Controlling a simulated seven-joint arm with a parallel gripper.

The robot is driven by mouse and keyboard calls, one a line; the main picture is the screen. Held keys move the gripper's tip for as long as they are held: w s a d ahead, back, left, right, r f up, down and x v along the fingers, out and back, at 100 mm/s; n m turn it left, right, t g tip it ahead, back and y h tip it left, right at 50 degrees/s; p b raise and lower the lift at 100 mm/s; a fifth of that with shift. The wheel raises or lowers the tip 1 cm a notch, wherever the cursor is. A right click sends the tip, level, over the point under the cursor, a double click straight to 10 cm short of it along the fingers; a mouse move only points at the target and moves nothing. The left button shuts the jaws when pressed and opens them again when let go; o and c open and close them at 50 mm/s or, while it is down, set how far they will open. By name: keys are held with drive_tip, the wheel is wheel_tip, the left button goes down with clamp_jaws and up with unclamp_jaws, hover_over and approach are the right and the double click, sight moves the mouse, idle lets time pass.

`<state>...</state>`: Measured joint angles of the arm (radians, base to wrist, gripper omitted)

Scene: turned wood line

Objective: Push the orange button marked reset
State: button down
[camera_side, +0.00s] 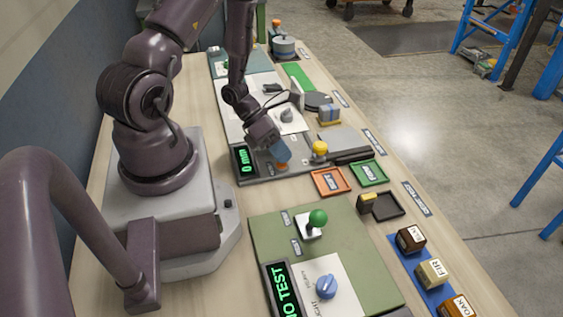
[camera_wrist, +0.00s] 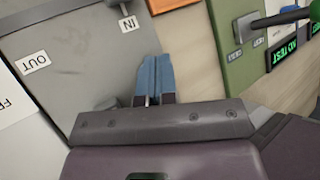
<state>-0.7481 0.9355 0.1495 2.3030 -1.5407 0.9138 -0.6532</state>
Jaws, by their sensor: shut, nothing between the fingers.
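A small orange piece (camera_side: 283,166), which looks like the orange button, sits on the dark grey panel (camera_side: 262,176) right of the "0 mm" display. I cannot read a reset label on it. My gripper (camera_side: 279,153) is shut and empty, its blue fingertips pointing down just above or on the orange piece; I cannot tell whether they touch. In the wrist view my gripper (camera_wrist: 156,62) shows as two blue fingers together over the grey panel (camera_wrist: 85,50). The orange piece does not show there and seems hidden behind the fingers.
A yellow knob (camera_side: 320,148) stands just right of the gripper. A green-balled lever (camera_side: 318,218) and blue knob (camera_side: 326,287) stand on the nearer green panel. Labelled blocks (camera_side: 432,272) are at lower right.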

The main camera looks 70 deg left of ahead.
drive_tip(key=shift+r, duration=0.75)
drive_tip(key=shift+r, duration=2.5)
